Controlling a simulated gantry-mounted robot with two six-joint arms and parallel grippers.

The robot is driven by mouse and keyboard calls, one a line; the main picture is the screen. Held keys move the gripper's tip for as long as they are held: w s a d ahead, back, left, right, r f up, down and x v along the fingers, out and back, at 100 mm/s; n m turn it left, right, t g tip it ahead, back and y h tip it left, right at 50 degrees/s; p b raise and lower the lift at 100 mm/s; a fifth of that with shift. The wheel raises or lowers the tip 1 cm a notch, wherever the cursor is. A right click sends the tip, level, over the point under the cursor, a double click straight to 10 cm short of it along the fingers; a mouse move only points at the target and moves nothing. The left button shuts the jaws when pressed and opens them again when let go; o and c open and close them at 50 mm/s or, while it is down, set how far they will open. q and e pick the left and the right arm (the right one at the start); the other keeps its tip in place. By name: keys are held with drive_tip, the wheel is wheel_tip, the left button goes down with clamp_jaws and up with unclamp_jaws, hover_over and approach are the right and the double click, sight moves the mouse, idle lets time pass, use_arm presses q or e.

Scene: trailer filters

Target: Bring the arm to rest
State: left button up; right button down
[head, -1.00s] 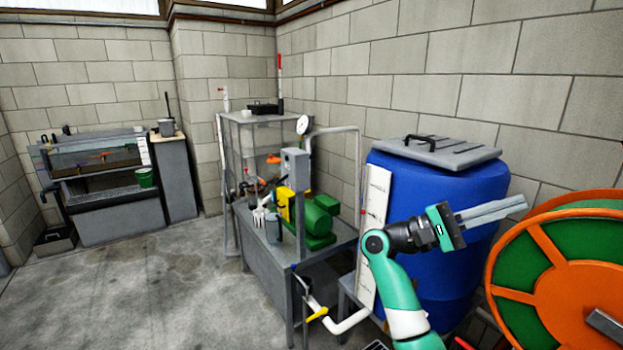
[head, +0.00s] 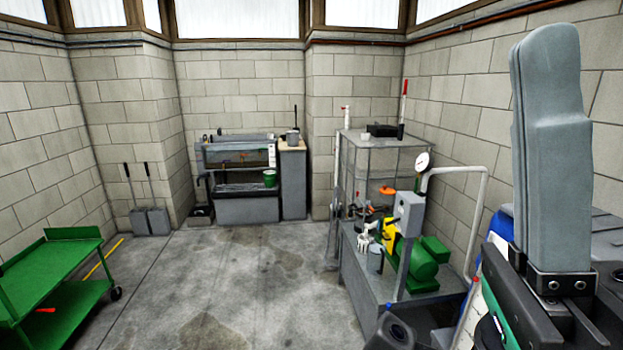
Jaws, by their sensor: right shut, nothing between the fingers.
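My right gripper (head: 546,150) stands large and close at the right of the head view. Its long grey fingers point up and lie together, with nothing between them. My right arm is folded in near the camera at the lower right, and its black wrist parts show below the fingers. The gripper hides most of the blue barrel (head: 502,226) behind it. My left gripper is not in the head view.
A grey pump bench with a green motor (head: 428,262) stands right of centre. A sink unit (head: 245,206) is at the back wall. A green cart (head: 55,268) stands at the left. The concrete floor (head: 240,290) between them is clear.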

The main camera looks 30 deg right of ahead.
drive_tip(key=w+f+n+g+h, duration=0.5)
drive_tip(key=w, duration=0.2)
wheel_tip(320, 180, up, 38)
drive_tip(key=p, duration=3.8)
drive_tip(key=shift+w+d+y, duration=0.15)
drive_tip(key=shift+y, duration=0.25)
drive_tip(key=shift+f, duration=0.1)
